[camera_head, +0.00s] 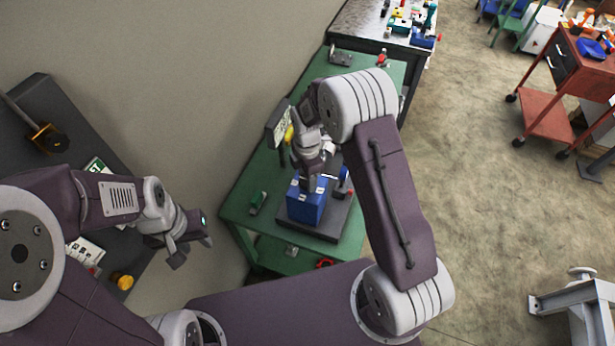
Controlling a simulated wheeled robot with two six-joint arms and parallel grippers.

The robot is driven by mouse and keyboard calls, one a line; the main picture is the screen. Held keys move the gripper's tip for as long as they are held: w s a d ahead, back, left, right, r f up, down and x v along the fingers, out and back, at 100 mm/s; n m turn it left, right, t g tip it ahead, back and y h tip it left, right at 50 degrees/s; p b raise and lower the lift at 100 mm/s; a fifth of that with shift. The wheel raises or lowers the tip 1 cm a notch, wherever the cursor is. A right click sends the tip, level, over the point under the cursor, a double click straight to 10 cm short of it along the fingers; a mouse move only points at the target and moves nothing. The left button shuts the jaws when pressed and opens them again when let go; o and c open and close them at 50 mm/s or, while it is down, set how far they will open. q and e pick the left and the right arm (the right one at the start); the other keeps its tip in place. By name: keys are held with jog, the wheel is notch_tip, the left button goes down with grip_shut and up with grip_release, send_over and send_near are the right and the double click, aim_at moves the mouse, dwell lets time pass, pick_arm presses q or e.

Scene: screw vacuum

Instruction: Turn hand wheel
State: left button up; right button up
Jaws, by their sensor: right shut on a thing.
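A blue block-shaped device (306,208) stands on a dark base plate on the green table (236,205). My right gripper (311,186) reaches down onto the top of the device, its fingers shut on a part there. That part, which I take to be the hand wheel, is mostly hidden by the fingers and wrist. A small blue and red piece (343,184) shows just right of the device. My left gripper (192,250) is open and empty, left of the green table and apart from the device.
A dark bench (60,125) stands at the left with a yellow knob (123,281) near its edge. Another table (375,22) with colourful parts adjoins at the back. A red cart (545,105) stands at the right. The floor between is clear.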

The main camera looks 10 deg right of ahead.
aim_at(306, 180)
jog(key=o, duration=1.1)
jog(key=shift+o, duration=1.3)
jog(key=shift+a, duration=0.1)
jog(key=shift+r, duration=0.3)
notch_tip(306, 180, up, 8)
jog(key=b, duration=0.2)
jog(key=shift+r, duration=0.25)
